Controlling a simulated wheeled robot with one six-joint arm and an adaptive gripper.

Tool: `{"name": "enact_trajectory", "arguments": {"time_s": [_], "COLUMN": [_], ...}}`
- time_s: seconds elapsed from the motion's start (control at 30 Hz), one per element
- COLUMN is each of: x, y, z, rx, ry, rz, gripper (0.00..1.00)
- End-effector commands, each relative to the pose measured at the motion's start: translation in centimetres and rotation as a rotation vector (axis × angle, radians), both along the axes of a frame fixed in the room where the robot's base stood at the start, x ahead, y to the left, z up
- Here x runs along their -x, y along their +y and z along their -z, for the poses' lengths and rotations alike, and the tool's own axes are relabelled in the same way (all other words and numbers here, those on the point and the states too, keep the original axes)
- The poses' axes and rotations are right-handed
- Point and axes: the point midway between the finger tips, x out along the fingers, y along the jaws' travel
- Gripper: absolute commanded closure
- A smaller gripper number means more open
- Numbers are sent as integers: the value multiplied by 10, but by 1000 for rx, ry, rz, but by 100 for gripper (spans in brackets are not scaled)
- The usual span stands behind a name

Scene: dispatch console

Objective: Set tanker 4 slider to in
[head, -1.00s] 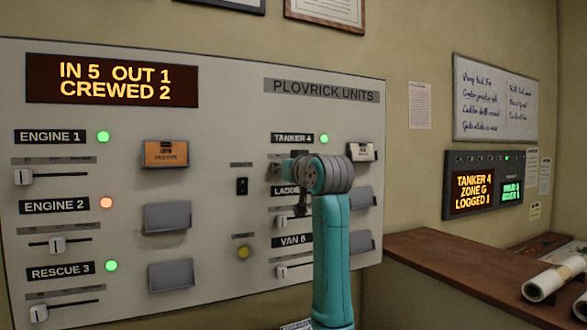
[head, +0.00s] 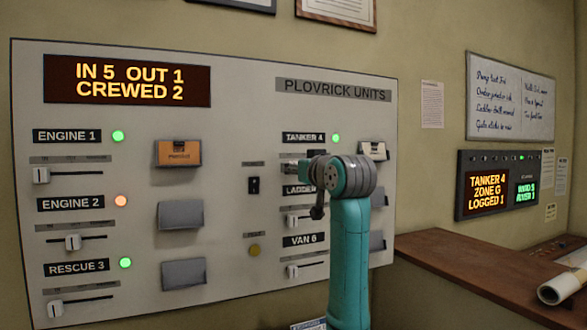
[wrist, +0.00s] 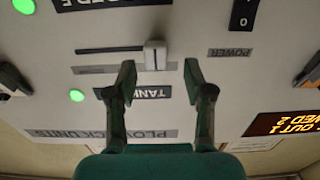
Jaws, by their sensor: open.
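The tanker 4 slider's pale knob (wrist: 155,55) shows in the wrist view, where the panel appears upside down. The knob sits at the right end of its slot there, which is the panel's left side. The tanker 4 label (head: 303,138) has a lit green lamp beside it in the head view; the lamp also shows in the wrist view (wrist: 76,95). My gripper (wrist: 158,72) is open, with a finger on each side of the knob in the picture. Contact cannot be told. In the head view my arm hides most of this slider.
The panel (head: 225,180) holds other sliders, grey flaps and a black power switch (head: 254,185). The ladder slider (head: 293,221) lies just below. The main display (head: 127,82) reads IN 5 OUT 1 CREWED 2. A wooden counter (head: 450,260) stands at right.

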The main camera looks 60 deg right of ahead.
Motion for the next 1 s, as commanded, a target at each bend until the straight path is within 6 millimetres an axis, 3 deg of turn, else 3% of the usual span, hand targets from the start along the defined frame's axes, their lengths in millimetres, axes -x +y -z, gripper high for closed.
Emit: {"name": "enact_trajectory", "arguments": {"time_s": [0.2, 0.4, 0.6, 1.0], "x": [39, 64, 74, 74], "y": [23, 39, 46, 46], "z": [-1, 0, 0, 0], "rx": [1, 0, 0, -1], "ry": [-2, -2, 0, 0], "rz": [1, -1, 0, -1], "gripper": [48, 48, 48, 48]}}
